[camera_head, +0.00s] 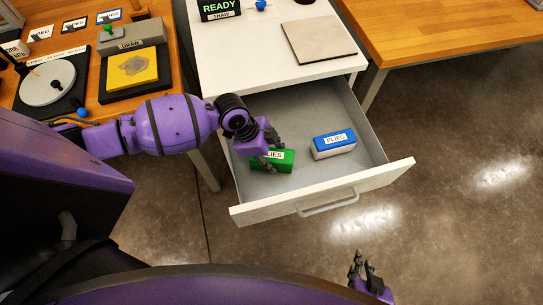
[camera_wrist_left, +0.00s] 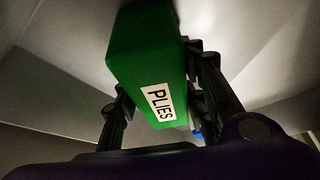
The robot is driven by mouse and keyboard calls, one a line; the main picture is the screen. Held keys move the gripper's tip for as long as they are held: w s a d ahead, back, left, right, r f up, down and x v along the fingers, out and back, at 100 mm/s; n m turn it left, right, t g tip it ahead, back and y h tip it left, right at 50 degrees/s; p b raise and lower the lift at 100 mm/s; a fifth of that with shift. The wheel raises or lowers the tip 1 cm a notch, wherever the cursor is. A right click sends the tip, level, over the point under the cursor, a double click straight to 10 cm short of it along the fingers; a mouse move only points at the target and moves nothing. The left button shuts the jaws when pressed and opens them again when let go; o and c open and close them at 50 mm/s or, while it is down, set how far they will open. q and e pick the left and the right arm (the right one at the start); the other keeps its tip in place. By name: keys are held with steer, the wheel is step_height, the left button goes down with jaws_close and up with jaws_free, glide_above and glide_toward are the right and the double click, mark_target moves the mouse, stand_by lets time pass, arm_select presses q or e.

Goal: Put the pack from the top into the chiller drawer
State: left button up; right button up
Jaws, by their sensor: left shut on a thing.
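The chiller drawer (camera_head: 330,201) is pulled open below the white top (camera_head: 260,50). A green pack (camera_head: 285,157) labelled PLIES is inside it at the left. My left gripper (camera_head: 272,158) reaches down into the drawer and is shut on this green pack, partly hiding it. The green pack (camera_wrist_left: 150,65) lies between both fingers in the left wrist view. A blue and white pack (camera_head: 334,146), also labelled PLIES, sits in the drawer to the right, apart from the green one. My right gripper (camera_head: 367,270) is low in the head view, away from the drawer, empty, its fingers apart.
A beige plate (camera_head: 319,40) and a READY display (camera_head: 219,9) are on the white top. A wooden bench (camera_head: 440,28) stands at the right. The left bench (camera_head: 90,70) holds a scale-like disc and a yellow pad. The drawer's middle and right floor have free room.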

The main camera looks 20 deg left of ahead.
arm_select(q)
steer(key=o, duration=1.4)
steer(key=shift+f, duration=0.1)
steer(key=shift+c, duration=0.2)
steer(key=shift+r, duration=0.2)
steer(key=v, duration=1.2)
steer(key=shift+p, duration=0.3)
